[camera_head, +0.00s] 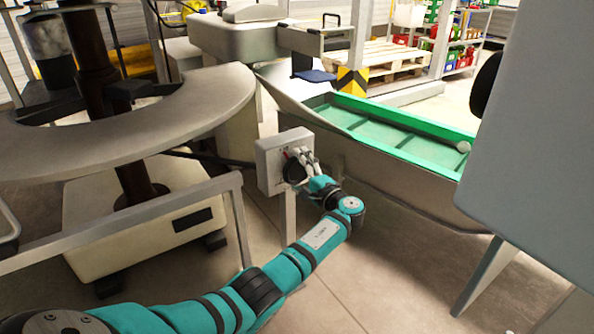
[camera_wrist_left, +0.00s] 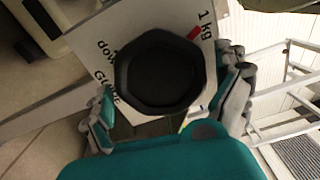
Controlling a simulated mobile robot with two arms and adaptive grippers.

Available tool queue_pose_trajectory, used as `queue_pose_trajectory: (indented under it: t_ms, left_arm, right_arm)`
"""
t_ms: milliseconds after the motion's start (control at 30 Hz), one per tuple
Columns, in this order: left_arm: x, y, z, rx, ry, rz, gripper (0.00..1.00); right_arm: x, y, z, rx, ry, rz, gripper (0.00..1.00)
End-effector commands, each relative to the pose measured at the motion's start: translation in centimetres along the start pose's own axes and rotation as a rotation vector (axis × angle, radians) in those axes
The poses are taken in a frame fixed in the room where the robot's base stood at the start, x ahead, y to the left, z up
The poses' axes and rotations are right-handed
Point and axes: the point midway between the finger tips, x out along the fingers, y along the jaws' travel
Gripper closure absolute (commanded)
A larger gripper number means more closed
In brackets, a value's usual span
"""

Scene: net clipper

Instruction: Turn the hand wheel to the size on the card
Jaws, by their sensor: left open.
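The hand wheel (camera_wrist_left: 160,80) is a black, many-sided knob on a pale plate (camera_wrist_left: 130,28). In the head view the wheel (camera_head: 294,171) is a dark disc on the front of a grey box (camera_head: 268,165) on a post, partly hidden by my gripper. My left gripper (camera_head: 304,160) is open at the wheel. In the left wrist view its fingers (camera_wrist_left: 170,108) stand on either side of the wheel's lower part; I cannot tell whether they touch it. The plate carries a red mark (camera_wrist_left: 194,33) and black print, including "1 kg". I cannot make out a separate card.
A metal chute with a green-edged bed (camera_head: 400,140) lies right of the box. A grey ring-shaped table (camera_head: 130,130) and a rail (camera_head: 130,219) stand at the left. A large grey panel (camera_head: 535,140) fills the right side. Floor (camera_head: 390,270) is clear below the chute.

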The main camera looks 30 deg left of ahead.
Motion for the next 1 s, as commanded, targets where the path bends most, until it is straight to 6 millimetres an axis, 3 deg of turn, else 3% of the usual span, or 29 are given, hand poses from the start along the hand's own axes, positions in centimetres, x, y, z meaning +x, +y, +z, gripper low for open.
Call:
queue_pose_trajectory:
  t_ms: [300,500,700,1000]
  left_arm:
    - [-6.7,0.1,-0.1,0.000,0.004,0.003,0.00]
    - [-9.8,0.1,0.0,0.001,0.002,0.001,0.00]
    - [-10.9,0.1,0.0,0.003,0.000,0.002,0.00]
    - [-10.9,0.1,0.0,0.003,0.001,0.001,0.00]
  right_arm:
    - [0.0,0.0,0.0,0.000,0.001,0.000,0.60]
    - [0.0,0.0,0.0,0.000,0.001,0.000,0.60]
    - [0.0,0.0,-0.1,0.000,0.001,0.000,0.60]
    - [0.0,0.0,-0.1,0.000,0.002,0.000,0.60]
